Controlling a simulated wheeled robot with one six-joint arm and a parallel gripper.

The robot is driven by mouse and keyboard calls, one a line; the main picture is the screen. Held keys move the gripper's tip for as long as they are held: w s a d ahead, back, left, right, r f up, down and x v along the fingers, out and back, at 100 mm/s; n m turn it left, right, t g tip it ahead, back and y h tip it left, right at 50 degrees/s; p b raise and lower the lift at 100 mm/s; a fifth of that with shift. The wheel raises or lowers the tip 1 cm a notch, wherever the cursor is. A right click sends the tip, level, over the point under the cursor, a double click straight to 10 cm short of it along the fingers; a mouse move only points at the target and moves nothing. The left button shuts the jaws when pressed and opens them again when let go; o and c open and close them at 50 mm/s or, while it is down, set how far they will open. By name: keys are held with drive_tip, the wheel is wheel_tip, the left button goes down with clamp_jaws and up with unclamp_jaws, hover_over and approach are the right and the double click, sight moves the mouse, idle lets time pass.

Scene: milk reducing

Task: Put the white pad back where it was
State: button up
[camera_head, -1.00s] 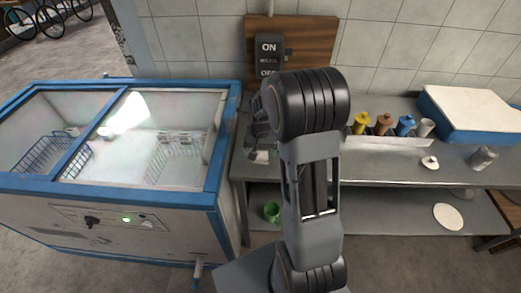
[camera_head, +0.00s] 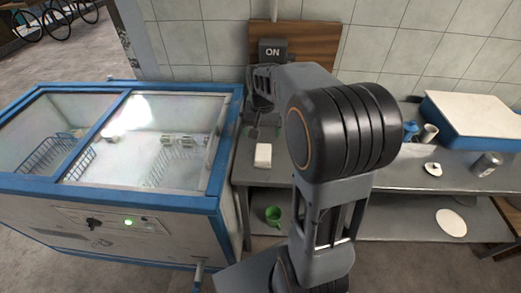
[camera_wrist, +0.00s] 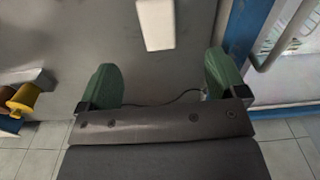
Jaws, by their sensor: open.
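The white pad (camera_head: 263,155) lies flat on the grey counter (camera_head: 262,176), near its left end beside the freezer. In the wrist view the pad (camera_wrist: 156,24) is at the top centre, beyond the fingertips and apart from them. My gripper (camera_wrist: 163,78) is open and empty, with its two green fingers spread wide and bare counter between them. In the head view my gripper (camera_head: 263,130) is just behind the pad, partly hidden by my own arm.
A blue-framed freezer (camera_head: 120,197) stands left of the counter. A blue bottle (camera_head: 410,131), a white cup (camera_head: 428,133) and a metal can (camera_head: 486,163) stand to the right. A green mug (camera_head: 273,215) sits on the lower shelf.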

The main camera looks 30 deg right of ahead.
drive_tip(key=s+a+n+t, duration=0.1)
drive_tip(key=s+a+n, duration=0.1)
drive_tip(key=s+a, duration=0.2)
drive_tip(key=s+a+r+n+t, duration=0.1)
drive_tip(key=s+a+n+t, duration=0.1)
drive_tip(key=s, duration=0.8)
drive_tip(key=shift+s+a+r+n, duration=0.25)
drive_tip(key=shift+a+n, duration=0.45)
drive_tip(key=shift+a, duration=0.45)
idle(1.7)
